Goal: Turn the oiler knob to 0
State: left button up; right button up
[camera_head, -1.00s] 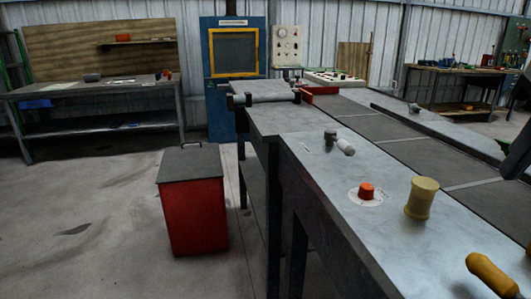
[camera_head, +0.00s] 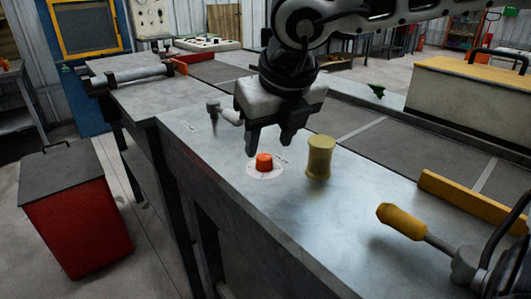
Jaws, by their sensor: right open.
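The oiler knob (camera_head: 264,162) is a small orange-red knob on a round white dial plate (camera_head: 262,174), set in the grey metal bench top. The dial marks are too small to read. My right gripper (camera_head: 267,150) points down just above and behind the knob, with its two dark fingers apart and nothing between them. I cannot tell whether the fingertips touch the knob; they look clear of it. My left gripper is not in view.
A yellow spool (camera_head: 319,157) stands close to the right of the knob. A handled valve or lever (camera_head: 226,113) is at the left rear. A yellow-handled tool (camera_head: 402,222) lies at the right front. A red bin (camera_head: 78,225) stands on the floor at left.

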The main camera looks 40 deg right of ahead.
aim_at(265, 157)
jog(key=shift+x, duration=2.15)
jog(key=c, duration=1)
